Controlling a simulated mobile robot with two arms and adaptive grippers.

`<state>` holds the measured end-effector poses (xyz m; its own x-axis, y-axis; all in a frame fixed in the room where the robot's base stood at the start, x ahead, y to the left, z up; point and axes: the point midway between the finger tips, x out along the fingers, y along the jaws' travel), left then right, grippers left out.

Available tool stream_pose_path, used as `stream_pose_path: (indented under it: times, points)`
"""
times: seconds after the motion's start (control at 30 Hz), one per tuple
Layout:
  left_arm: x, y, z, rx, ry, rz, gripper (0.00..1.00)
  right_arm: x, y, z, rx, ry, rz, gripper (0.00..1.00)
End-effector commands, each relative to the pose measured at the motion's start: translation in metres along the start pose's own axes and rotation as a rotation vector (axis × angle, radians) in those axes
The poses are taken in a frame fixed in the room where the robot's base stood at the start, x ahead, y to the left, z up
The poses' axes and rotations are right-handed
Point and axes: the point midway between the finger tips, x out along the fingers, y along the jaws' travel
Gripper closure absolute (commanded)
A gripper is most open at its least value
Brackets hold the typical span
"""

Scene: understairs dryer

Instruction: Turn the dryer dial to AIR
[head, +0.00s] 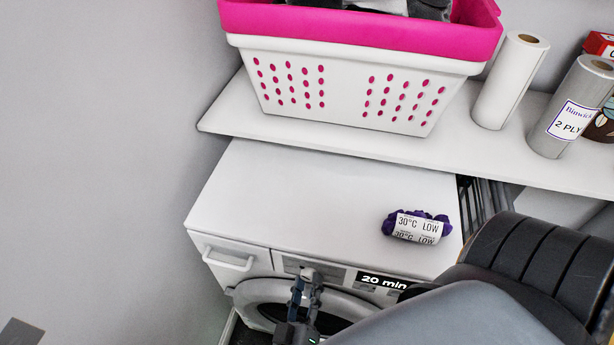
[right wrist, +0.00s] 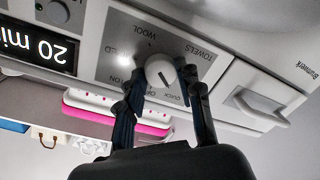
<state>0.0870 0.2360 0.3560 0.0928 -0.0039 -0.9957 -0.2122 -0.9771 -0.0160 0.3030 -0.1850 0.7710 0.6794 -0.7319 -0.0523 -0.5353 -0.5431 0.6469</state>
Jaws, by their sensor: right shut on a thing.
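The white dryer (head: 310,200) stands under a shelf, its dial panel at the upper left of its front. In the right wrist view, which is upside down, the round white dial (right wrist: 160,70) sits on a grey panel (right wrist: 118,50) with words such as WOOL, TOWELS and QUICK around it. AIR is not readable. My right gripper (right wrist: 163,88) has a finger on each side of the dial and is shut on it. In the head view my right gripper (head: 307,280) is at the dryer front and hides the dial. My left gripper is not in view.
A display reading 20 min (head: 383,280) is right of the panel, and a drawer handle (head: 228,258) left of it. A purple rolled item with a 30°C LOW label (head: 417,227) lies on the dryer top. A pink and white basket (head: 350,90) and paper rolls (head: 510,80) stand on the shelf.

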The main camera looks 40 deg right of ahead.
Motion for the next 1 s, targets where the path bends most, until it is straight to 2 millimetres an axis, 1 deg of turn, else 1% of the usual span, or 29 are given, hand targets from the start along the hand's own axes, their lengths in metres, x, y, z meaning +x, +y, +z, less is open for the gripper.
stream_pose_path:
  times: [0.03, 0.3, 0.5, 0.73, 1.0]
  points:
    - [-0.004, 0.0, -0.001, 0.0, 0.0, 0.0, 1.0, 0.001, 0.002, -0.002, -0.044, -0.003, 0.003, 0.96]
    - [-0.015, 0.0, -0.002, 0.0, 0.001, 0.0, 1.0, 0.001, 0.002, -0.002, -0.294, -0.02, 0.006, 0.96]
    - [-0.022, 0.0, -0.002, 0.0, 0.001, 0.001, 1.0, 0.001, 0.002, -0.003, -0.454, -0.029, 0.008, 0.96]
    - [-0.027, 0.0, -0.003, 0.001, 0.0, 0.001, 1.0, 0.001, 0.002, -0.003, -0.584, -0.038, 0.011, 0.96]
    - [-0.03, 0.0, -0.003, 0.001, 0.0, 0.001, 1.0, 0.001, 0.002, -0.002, -0.657, -0.043, 0.012, 0.96]
